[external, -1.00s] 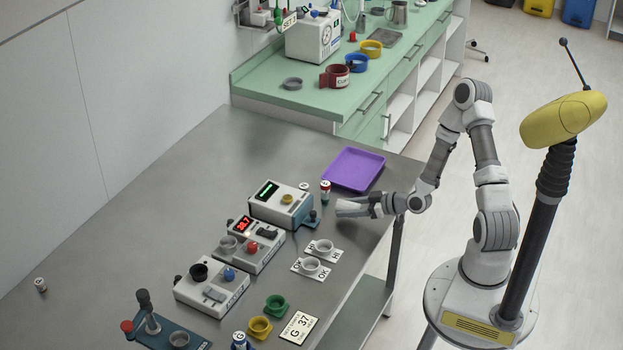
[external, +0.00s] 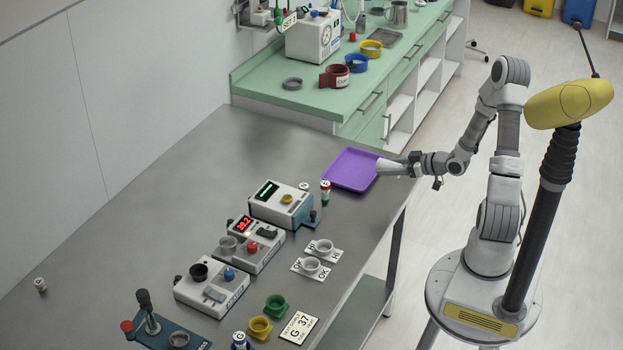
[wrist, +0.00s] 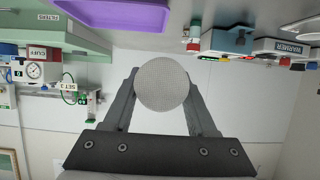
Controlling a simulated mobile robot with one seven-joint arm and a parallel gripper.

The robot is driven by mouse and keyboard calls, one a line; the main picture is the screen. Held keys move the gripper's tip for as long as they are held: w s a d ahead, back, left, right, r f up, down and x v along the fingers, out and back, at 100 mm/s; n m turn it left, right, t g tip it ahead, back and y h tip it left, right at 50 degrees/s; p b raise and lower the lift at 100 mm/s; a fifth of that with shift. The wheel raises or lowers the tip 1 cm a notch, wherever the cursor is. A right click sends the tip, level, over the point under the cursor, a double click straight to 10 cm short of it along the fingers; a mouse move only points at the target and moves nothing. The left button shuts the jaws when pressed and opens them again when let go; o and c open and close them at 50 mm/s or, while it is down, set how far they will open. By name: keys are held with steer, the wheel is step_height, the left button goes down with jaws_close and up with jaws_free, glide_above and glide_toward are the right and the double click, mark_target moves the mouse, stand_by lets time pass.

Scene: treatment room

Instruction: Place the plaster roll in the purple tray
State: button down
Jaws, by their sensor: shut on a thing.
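The purple tray (external: 350,170) lies flat on the grey table near its far right corner, and no object shows in it. It also shows at the top of the wrist view (wrist: 120,12), which looks upside down. My gripper (external: 390,168) is at the tray's right edge in the external view, pointing left. In the wrist view the fingers (wrist: 162,84) are shut on the plaster roll (wrist: 162,86), a round pale grey, fine-woven end face.
Several devices, including a box with a green display (external: 278,204), stand left of and nearer than the tray. A small red-and-white vial (external: 325,190) stands close to the tray's near edge. A green counter (external: 300,95) with cups is behind. The table's left part is mostly clear.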

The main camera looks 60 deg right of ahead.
steer(key=w+d+r+m+h, duration=0.25)
steer(key=d+m+h, duration=0.2)
steer(key=d, duration=0.95)
glide_above(362, 174)
steer(key=shift+g+h, duration=0.35)
steer(key=shift+g, duration=0.05)
step_height(362, 174, down, 7)
steer(key=shift+s+r+b, duration=0.1)
steer(key=shift+b, duration=0.25)
steer(key=shift+f, duration=1.9)
steer(key=shift+f+b, duration=0.4)
steer(key=shift+b, duration=0.15)
steer(key=shift+f+b, duration=0.25)
steer(key=shift+b, duration=0.15)
